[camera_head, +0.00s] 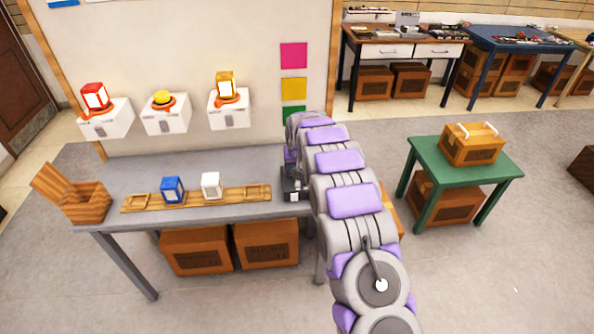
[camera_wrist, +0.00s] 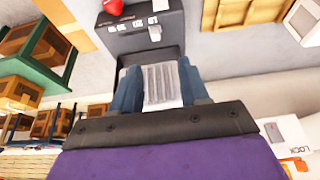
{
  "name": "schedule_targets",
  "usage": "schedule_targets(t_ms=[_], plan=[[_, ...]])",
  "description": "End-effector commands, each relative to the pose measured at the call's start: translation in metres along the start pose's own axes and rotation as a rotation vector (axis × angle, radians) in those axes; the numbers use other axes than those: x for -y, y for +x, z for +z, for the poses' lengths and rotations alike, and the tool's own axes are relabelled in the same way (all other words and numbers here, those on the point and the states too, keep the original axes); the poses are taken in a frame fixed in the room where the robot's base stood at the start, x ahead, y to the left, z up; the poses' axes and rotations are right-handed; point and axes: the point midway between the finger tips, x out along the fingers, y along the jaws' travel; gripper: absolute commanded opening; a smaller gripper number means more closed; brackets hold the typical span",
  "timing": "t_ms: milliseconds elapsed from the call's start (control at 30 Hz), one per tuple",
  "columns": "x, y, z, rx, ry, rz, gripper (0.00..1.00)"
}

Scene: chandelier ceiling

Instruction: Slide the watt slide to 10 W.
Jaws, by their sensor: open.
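A dark control box (camera_wrist: 145,28) shows at the top of the wrist view, with a red knob (camera_wrist: 113,7), a row of small white labels (camera_wrist: 131,25) and a small pale piece (camera_wrist: 155,34) on its face. I cannot read the labels or tell for sure which part is the watt slide. In the head view the box (camera_head: 294,188) sits at the right end of the grey table, partly hidden by my arm. My gripper (camera_wrist: 160,84) is open, its blue-grey fingers just below the box in the wrist view. A ribbed grey surface shows between the fingers. Contact with the box cannot be told.
On the grey table (camera_head: 140,173) a wooden tray (camera_head: 235,194) holds a blue lantern (camera_head: 172,189) and a white lantern (camera_head: 211,185). A wooden box (camera_head: 85,203) stands at the left. Wall boxes (camera_head: 228,110) hang behind. A green table (camera_head: 425,158) stands right of my arm.

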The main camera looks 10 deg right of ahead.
Motion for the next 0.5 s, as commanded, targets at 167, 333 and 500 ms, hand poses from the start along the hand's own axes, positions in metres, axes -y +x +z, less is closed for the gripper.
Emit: schedule_targets(t_ms=[167,333,500], plan=[[0.001,-0.027,0.000,0.002,0.000,0.000,0.45],[0.001,-0.041,-0.001,0.000,-0.001,0.000,0.45],[0.001,-0.044,0.000,0.001,0.000,0.000,0.45]])
